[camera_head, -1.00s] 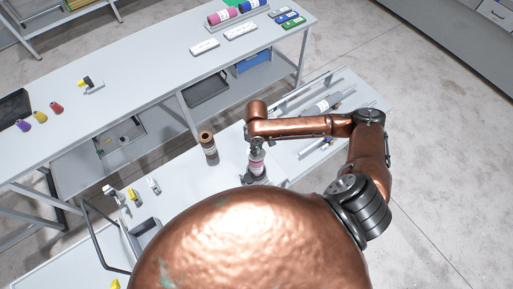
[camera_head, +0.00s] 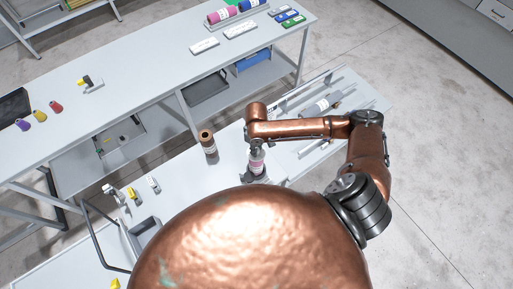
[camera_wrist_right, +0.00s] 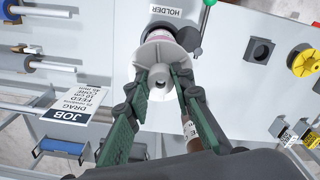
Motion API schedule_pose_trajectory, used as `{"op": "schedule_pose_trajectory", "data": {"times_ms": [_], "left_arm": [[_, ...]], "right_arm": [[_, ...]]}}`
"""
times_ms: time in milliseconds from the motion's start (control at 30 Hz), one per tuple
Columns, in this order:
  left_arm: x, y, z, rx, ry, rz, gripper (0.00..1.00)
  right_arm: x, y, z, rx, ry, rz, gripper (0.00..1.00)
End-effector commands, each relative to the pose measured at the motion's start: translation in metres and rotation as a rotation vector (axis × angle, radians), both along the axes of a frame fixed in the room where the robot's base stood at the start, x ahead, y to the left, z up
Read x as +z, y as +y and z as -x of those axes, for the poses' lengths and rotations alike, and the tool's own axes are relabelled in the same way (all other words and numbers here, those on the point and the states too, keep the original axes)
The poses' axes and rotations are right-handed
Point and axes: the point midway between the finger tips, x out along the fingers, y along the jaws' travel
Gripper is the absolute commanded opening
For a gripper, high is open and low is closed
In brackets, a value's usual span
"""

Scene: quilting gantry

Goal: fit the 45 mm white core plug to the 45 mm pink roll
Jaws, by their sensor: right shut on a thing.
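The pink roll (camera_head: 257,168) stands upright in the holder on the near bench in the head view. Its pink end (camera_wrist_right: 160,34) shows just behind the white core plug (camera_wrist_right: 152,58) in the right wrist view. The plug has a wide round flange and a hub facing my gripper. My right gripper (camera_wrist_right: 168,77) is shut on the plug's hub, with its green-padded fingers on either side. In the head view my right gripper (camera_head: 257,149) is above the roll. The plug lines up with the roll's end; I cannot tell whether it is fully seated. My left gripper is out of view.
A brown roll (camera_head: 208,141) stands left of the holder. Small plugs and tools (camera_head: 132,192) lie farther left on the bench. A job card (camera_wrist_right: 75,108) and rods (camera_wrist_right: 45,67) are on the left in the wrist view. A yellow spool (camera_wrist_right: 303,62) is at right.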

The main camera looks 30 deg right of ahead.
Motion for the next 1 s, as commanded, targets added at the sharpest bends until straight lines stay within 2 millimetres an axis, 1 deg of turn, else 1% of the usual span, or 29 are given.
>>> {"op": "schedule_pose_trajectory", "data": {"times_ms": [700, 733, 1000], "left_arm": [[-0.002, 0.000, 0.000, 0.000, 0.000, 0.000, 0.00], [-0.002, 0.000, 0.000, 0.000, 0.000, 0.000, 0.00], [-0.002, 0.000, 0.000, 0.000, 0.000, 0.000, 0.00]], "right_arm": [[-0.018, 0.000, 0.000, 0.000, 0.001, 0.000, 0.00], [-0.017, 0.000, 0.000, 0.000, 0.000, -0.001, 0.23], [-0.017, 0.000, 0.000, 0.000, 0.000, -0.001, 0.42]]}}
